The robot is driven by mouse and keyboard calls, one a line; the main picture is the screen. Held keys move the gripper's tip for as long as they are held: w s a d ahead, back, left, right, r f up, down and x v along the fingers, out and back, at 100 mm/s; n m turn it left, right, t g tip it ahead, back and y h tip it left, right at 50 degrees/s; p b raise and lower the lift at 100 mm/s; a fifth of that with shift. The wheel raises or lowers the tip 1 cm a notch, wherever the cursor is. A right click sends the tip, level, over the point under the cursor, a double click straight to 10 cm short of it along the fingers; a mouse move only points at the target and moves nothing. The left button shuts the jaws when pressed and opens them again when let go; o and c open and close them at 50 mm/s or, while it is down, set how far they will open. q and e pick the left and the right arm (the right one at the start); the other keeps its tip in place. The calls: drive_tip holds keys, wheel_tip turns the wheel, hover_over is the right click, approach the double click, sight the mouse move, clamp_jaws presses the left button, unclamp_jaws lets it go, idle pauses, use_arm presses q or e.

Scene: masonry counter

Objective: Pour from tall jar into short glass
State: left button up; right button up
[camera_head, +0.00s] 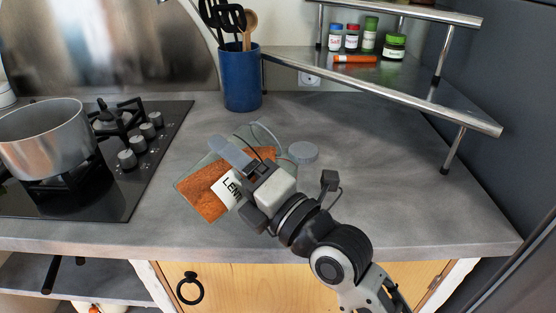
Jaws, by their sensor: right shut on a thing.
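The tall jar (204,201) is clear, with orange-brown contents and a white label whose visible letters read "LENT". It is tilted over the middle of the counter. My right gripper (233,176) is shut on the jar, with one grey finger lying across its upper side. The gripper and wrist hide part of the jar. A curved clear glass edge (266,128) shows behind the jar and finger. I cannot tell whether it is the short glass or part of the jar. Whether anything is flowing out is not visible. My left gripper is not in view.
A grey round lid (303,152) lies right of the gripper. A blue utensil holder (242,80) stands behind. A steel pot (45,140) is on the hob at left. A metal corner shelf (400,80) holds several spice jars. The counter's right side is clear.

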drive_tip(key=shift+w+d+r+m+t+h+p, duration=0.15)
drive_tip(key=shift+r+m+t+p, duration=0.1)
drive_tip(key=shift+r+m+p, duration=0.4)
drive_tip(key=shift+r+m+t+h+p, duration=0.15)
drive_tip(key=shift+r+m+t+p, duration=0.15)
drive_tip(key=shift+m+p, duration=0.6)
idle(6.5)
